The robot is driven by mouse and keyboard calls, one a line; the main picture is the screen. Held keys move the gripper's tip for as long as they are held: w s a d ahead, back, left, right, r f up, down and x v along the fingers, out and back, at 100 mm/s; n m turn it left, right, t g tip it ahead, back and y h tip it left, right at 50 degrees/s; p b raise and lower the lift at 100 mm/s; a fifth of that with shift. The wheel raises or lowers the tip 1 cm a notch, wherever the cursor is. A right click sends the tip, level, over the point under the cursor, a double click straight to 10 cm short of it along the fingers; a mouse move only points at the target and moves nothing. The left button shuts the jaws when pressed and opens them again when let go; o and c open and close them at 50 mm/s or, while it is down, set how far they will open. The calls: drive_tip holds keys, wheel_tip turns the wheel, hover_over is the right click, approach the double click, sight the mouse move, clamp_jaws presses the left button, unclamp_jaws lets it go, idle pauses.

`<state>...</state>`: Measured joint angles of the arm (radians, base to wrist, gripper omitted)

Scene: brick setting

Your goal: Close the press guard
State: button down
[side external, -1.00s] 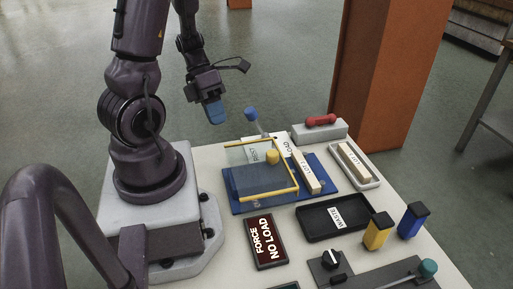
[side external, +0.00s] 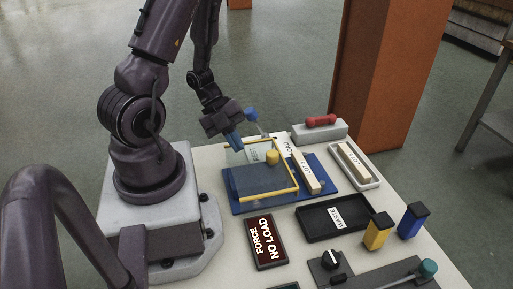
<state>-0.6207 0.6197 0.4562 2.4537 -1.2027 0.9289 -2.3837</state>
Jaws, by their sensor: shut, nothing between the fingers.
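The press guard (side external: 286,165) is a clear panel with yellow edge bars, over a blue base plate (side external: 316,201) near the far left of the table. A yellow round knob (side external: 272,157) shows within its outline. I cannot tell how far open the guard stands. My gripper (side external: 237,144) has blue fingertips, shut and empty. It is at the far left corner of the guard, just left of the blue-knobbed lever (side external: 251,114). Whether the fingertips touch the guard cannot be told.
A block marked LOT (side external: 310,175) lies right of the guard. A white tray (side external: 374,181) with another block, a grey block with a red handle (side external: 320,121) and a black WASTE tray (side external: 314,231) stand nearby. A NO LOAD display (side external: 266,241) is in front. An orange post rises behind.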

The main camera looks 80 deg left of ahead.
sight(267, 165)
drive_tip(key=shift+x, duration=1)
drive_tip(key=w, duration=0.2)
drive_tip(key=shift+w+d+r, duration=0.1)
drive_tip(key=shift+w+d, duration=0.35)
drive_tip(key=shift+w, duration=0.5)
drive_tip(key=shift+w, duration=0.1)
drive_tip(key=w, duration=1.3)
drive_tip(key=shift+w, duration=0.3)
